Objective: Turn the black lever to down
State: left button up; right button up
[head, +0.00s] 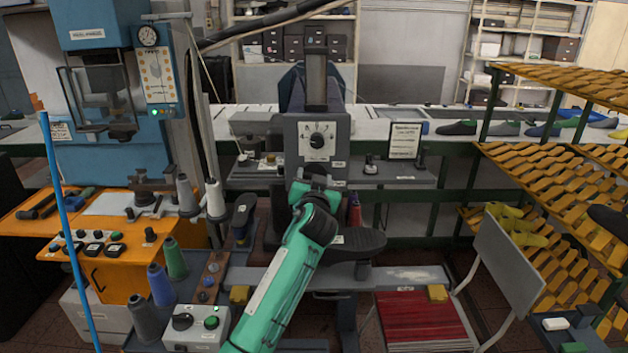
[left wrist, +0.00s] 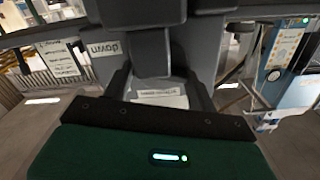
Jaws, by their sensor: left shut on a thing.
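The black lever (left wrist: 152,58) shows in the left wrist view as a dark block between my fingers, on the front of a grey machine. My left gripper (head: 316,178) is shut on it, in front of the grey machine (head: 293,133) in the head view. The gripper's fingers also show in the left wrist view (left wrist: 160,85). A white label reading "down" (left wrist: 106,50) appears upside down beside the lever there. In the head view my gripper and wrist hide most of the lever, so its exact angle cannot be told. My right gripper is not in view.
A round dial (head: 318,141) sits above my gripper. A black rounded arm (head: 358,246) juts out below right. Thread cones (head: 162,285) and an orange table (head: 75,236) stand at left. A red-seated chair (head: 425,318) and yellow shoe racks (head: 560,165) stand at right.

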pick_arm(q)
jog(key=m, duration=0.3)
jog(key=shift+m, duration=0.5)
jog(key=o, duration=1)
